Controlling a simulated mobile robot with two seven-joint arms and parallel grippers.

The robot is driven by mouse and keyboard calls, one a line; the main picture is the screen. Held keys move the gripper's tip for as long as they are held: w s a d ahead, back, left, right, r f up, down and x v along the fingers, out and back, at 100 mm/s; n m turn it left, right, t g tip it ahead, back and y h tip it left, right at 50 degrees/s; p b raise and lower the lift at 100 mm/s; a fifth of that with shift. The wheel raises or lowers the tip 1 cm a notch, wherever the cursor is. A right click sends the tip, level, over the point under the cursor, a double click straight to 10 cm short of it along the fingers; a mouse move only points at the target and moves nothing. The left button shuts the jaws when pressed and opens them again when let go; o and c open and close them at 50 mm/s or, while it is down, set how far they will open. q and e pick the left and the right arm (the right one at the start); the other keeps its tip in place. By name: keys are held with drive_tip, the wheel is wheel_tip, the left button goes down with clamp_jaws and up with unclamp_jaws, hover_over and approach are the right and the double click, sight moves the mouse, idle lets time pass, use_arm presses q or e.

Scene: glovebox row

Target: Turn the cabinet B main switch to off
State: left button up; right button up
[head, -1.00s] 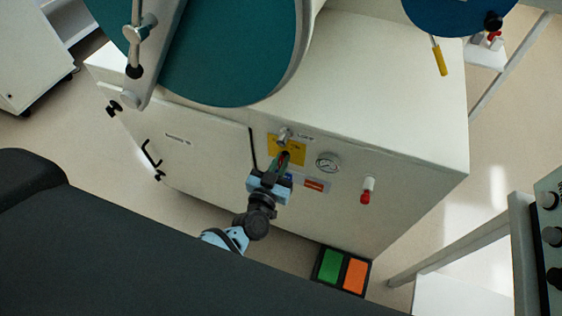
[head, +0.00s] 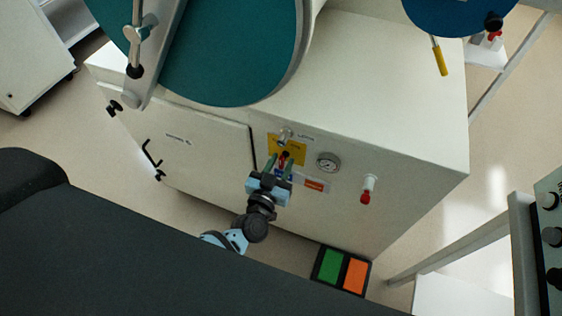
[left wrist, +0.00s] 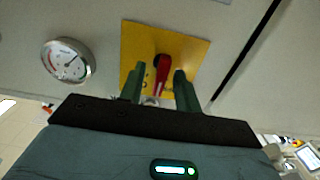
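The main switch has a red handle (left wrist: 163,68) on a yellow plate (left wrist: 190,48) on the white cabinet front. In the head view the yellow plate (head: 291,146) is partly behind my gripper, and a little of the red handle shows between the fingers. In the left wrist view the handle stands roughly along the fingers' direction, tilted slightly. My left gripper (head: 279,163) is open, with its two green fingers on either side of the handle; gaps show between handle and fingers. The fingers (left wrist: 160,86) also show in the left wrist view. My right gripper is not in view.
A round gauge (head: 328,162) and a red-tipped white fitting (head: 368,189) are right of the switch. A metal fitting (head: 285,136) sits just above it. A large teal round door (head: 235,50) hangs over the cabinet. Green and orange pedals (head: 342,270) lie on the floor.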

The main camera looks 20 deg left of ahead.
use_arm(q)
drive_tip(key=s, duration=0.7)
drive_tip(key=shift+s, duration=0.15)
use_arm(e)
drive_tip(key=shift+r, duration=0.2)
use_arm(q)
drive_tip(key=shift+a, duration=0.1)
